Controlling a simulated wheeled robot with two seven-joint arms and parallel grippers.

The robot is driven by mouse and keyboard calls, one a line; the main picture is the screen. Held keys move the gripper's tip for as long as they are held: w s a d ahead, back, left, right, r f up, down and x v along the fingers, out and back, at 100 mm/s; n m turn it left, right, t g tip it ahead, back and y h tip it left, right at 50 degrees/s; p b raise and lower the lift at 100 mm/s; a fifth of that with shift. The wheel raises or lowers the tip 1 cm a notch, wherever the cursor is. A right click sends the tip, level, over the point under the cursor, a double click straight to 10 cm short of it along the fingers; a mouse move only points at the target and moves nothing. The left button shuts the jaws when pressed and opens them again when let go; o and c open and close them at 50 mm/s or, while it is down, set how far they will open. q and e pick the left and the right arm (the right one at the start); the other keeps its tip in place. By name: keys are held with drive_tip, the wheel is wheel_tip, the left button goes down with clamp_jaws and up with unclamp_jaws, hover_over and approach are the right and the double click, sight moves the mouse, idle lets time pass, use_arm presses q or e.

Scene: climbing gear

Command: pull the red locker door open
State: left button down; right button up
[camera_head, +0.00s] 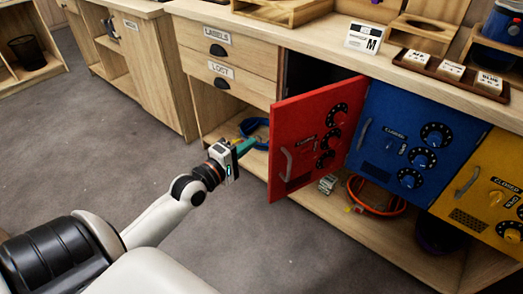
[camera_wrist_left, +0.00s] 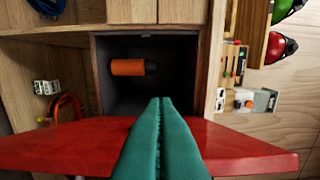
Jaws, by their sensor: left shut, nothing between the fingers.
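The red locker door (camera_head: 304,140) stands partly open in the head view, swung out from the cabinet with its grey handle (camera_head: 286,163) near its left edge. Dials run down its right side. My left gripper (camera_head: 246,147) is shut and empty, left of the door's free edge and apart from the handle in the picture. In the left wrist view, its teal fingers (camera_wrist_left: 161,125) overlap the red door (camera_wrist_left: 240,150); contact cannot be told. Beyond them is the dark locker inside (camera_wrist_left: 120,95), with an orange cylinder (camera_wrist_left: 128,67). My right gripper is not in view.
A closed blue door (camera_head: 385,150) and a yellow door (camera_head: 480,205) stand to the right. Drawers (camera_head: 215,65) are at the upper left. A shelf below holds an orange ring (camera_head: 375,207) and a blue coil (camera_head: 250,125). The grey floor ahead is clear.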

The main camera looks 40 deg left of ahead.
use_arm(q)
drive_tip(key=d, duration=0.2)
drive_tip(key=w+d, duration=0.1)
drive_tip(key=d, duration=0.1)
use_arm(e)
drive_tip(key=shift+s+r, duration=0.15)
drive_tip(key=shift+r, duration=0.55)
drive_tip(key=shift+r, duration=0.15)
